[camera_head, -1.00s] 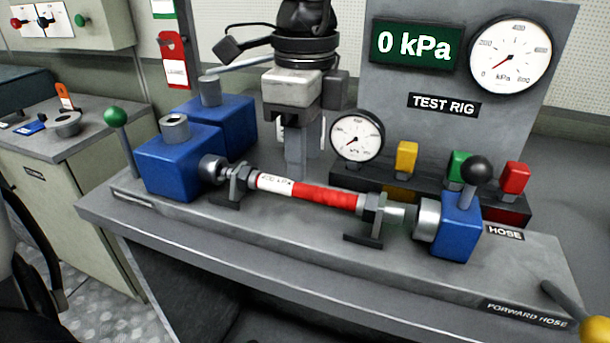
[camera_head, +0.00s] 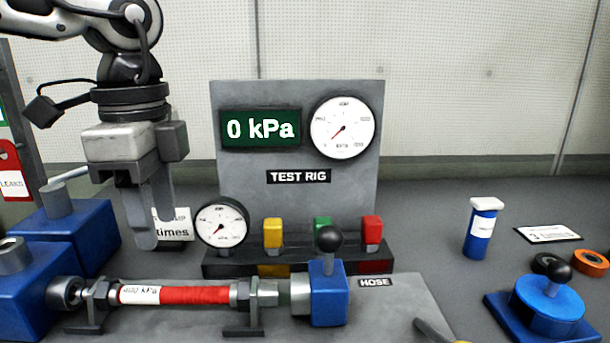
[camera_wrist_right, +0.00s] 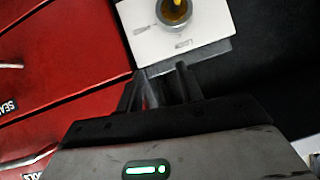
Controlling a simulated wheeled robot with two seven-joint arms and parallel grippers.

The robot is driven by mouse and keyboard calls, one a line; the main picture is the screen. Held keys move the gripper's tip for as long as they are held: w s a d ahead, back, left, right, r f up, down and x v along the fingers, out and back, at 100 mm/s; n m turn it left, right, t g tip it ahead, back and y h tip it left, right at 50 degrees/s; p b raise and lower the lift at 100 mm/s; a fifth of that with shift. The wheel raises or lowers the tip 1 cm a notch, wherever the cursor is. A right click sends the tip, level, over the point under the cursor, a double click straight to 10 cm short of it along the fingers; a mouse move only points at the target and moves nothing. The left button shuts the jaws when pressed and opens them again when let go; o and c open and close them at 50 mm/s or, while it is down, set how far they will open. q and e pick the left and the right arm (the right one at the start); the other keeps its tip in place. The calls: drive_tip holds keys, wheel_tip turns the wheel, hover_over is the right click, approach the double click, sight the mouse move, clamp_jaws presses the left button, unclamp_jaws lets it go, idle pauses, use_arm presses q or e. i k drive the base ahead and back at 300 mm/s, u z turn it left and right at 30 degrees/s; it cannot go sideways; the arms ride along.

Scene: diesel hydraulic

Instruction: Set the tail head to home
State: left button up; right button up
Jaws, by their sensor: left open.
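A blue block with a black ball lever (camera_head: 329,290), which looks like the tail head, stands at the right end of the hose bench. Its silver collar faces the hose's right end fitting. I cannot tell whether the two touch. The red hose (camera_head: 195,295) with a white printed band lies level in two grey stands. My left gripper (camera_head: 150,220) hangs open and empty behind and above the hose's left part, apart from the tail head. My right gripper (camera_wrist_right: 160,85) shows in the right wrist view, open and empty, near a white panel (camera_wrist_right: 165,40) with a round silver fitting.
The test rig panel (camera_head: 300,200) reads 0 kPa. A small gauge (camera_head: 221,222) and yellow, green and red switches (camera_head: 372,230) stand behind the hose. A blue bottle (camera_head: 481,230) and a blue round device (camera_head: 548,300) are at right. A red drawer cabinet (camera_wrist_right: 60,70) shows beside the right gripper.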

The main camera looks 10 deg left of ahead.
sight(322, 292)
drive_tip(key=k, duration=1)
